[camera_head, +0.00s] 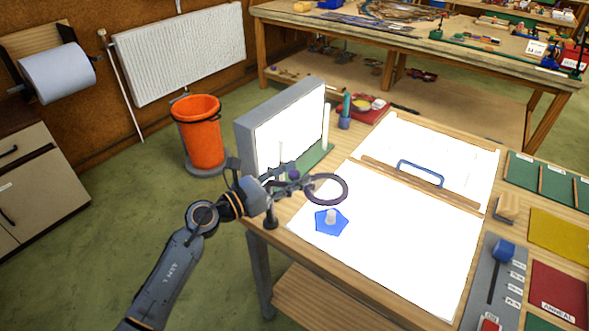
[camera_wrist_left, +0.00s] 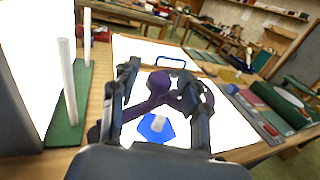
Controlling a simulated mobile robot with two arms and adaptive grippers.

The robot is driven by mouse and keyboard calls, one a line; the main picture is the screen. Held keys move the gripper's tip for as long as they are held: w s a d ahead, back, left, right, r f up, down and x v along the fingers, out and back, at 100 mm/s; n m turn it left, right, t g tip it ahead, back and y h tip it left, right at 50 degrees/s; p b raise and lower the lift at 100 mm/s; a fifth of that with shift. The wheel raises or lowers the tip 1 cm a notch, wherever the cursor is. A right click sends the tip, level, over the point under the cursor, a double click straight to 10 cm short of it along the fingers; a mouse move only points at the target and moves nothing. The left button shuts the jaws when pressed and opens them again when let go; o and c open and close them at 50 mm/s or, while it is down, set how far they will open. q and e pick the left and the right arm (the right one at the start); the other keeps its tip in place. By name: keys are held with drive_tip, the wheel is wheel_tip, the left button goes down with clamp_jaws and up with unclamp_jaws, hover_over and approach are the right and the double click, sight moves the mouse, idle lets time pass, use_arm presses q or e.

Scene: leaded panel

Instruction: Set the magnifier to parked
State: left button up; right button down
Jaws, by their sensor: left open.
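The magnifier is a dark ring (camera_head: 345,190) on a short arm at the left edge of the bench, above the near corner of the bright light panel. Its stubby dark post (camera_head: 271,219) stands at the bench edge. My left gripper (camera_head: 288,178) is open at the magnifier's arm, just left of the ring. In the left wrist view, a round purple knob (camera_wrist_left: 158,82) lies between the open fingers (camera_wrist_left: 165,85). Whether either finger touches it I cannot tell. The ring is partly hidden behind the right finger there. My right gripper is not in view.
A blue glass piece (camera_head: 322,228) with a pale knob lies on the light panel (camera_head: 420,250) below the ring. An upright bright panel (camera_head: 245,140) on a green base stands close behind my gripper. A grey slider plate (camera_head: 480,295) with a blue knob is at the right.

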use_arm(q)
drive_tip(key=shift+w+d, duration=0.2)
drive_tip(key=shift+d, duration=0.1)
clamp_jaws()
